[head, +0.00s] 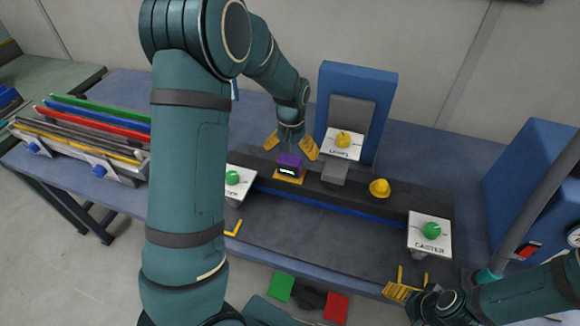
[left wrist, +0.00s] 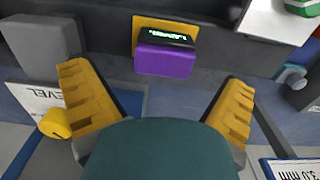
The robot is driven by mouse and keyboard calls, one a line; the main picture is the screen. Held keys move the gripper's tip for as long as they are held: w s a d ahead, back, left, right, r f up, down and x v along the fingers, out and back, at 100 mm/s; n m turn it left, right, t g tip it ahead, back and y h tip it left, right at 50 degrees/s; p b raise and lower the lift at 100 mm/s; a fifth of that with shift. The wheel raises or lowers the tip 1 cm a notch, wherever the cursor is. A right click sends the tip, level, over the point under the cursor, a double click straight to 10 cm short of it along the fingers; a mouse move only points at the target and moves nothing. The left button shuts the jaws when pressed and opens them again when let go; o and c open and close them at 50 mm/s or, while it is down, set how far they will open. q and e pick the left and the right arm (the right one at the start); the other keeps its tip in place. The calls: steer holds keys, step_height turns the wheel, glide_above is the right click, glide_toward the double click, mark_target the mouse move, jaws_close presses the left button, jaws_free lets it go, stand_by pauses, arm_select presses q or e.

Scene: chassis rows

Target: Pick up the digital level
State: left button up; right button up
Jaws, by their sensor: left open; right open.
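The digital level, a small purple block with a dark lit display (head: 289,162), sits on an orange-yellow pad (head: 291,179) on the dark raised strip of the bench. In the left wrist view the purple level (left wrist: 165,62) lies ahead, between the lines of the two fingers. My left gripper (head: 290,147) is open and empty, pointing down just above and behind the level; its yellow fingers (left wrist: 157,80) are spread wider than the level. My right gripper (head: 410,280) is open and empty at the bench's front right, far from the level.
A grey block (head: 335,172) and a yellow dome (head: 379,188) stand right of the level. Signs with knobs stand behind (head: 342,145), left (head: 236,184) and right (head: 431,235). A rack of coloured bars (head: 85,160) is far left. Front bench surface is mostly clear.

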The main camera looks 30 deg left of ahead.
mark_target(290, 159)
arm_select(q)
steer(key=shift+w+a+f, duration=0.1)
steer(key=shift+a+f, duration=0.05)
steer(key=shift+f, duration=1.25)
steer(key=shift+a+f, duration=0.1)
steer(key=shift+f, duration=1.3)
steer(key=c, duration=1.2)
